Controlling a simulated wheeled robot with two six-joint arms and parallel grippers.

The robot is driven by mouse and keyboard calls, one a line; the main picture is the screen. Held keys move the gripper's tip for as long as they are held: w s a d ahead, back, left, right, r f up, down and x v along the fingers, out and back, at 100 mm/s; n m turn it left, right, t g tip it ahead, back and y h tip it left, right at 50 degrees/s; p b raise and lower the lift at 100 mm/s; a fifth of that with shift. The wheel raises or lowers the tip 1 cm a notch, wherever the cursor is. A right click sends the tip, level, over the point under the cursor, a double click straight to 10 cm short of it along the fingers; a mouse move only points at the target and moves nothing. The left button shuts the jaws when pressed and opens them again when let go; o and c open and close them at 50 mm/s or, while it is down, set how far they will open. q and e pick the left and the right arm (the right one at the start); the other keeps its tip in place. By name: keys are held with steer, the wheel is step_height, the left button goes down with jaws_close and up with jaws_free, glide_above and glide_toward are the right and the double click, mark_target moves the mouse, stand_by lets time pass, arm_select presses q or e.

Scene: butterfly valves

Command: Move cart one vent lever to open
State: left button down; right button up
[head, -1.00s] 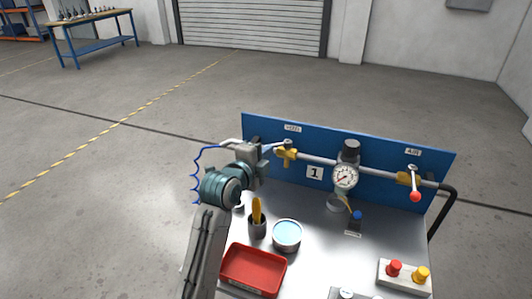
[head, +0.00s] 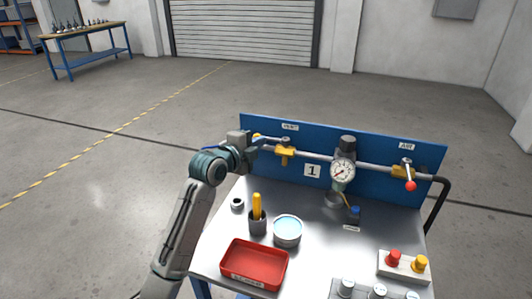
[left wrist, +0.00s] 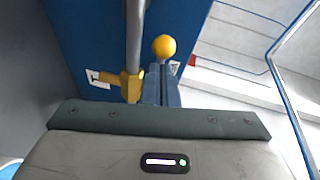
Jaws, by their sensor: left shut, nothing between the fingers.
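The vent valve is a yellow body (head: 285,153) on the grey pipe at the left of the blue panel, under a white label (head: 290,127). In the left wrist view the ball (left wrist: 165,47) stands just beyond my fingertips, right of the pipe, with the valve body (left wrist: 131,87) to the left. My left gripper (head: 260,142) is shut and empty beside the lever; I cannot tell whether it touches. The fingers hide most of the lever. My right gripper is out of view.
Cart one (head: 311,171) carries a gauge (head: 342,170), a red-knobbed air lever (head: 410,186), a red tray (head: 253,266), a round tin (head: 287,231), a cup with a yellow-handled tool (head: 257,220) and a button box (head: 404,266). Open floor lies left.

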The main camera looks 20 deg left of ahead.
arm_select(q)
steer(key=shift+w+a+r, duration=0.2)
steer(key=shift+w+a, duration=0.1)
steer(key=shift+w, duration=0.1)
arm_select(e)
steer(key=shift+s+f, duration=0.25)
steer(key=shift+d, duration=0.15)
arm_select(q)
steer(key=shift+s, duration=0.1)
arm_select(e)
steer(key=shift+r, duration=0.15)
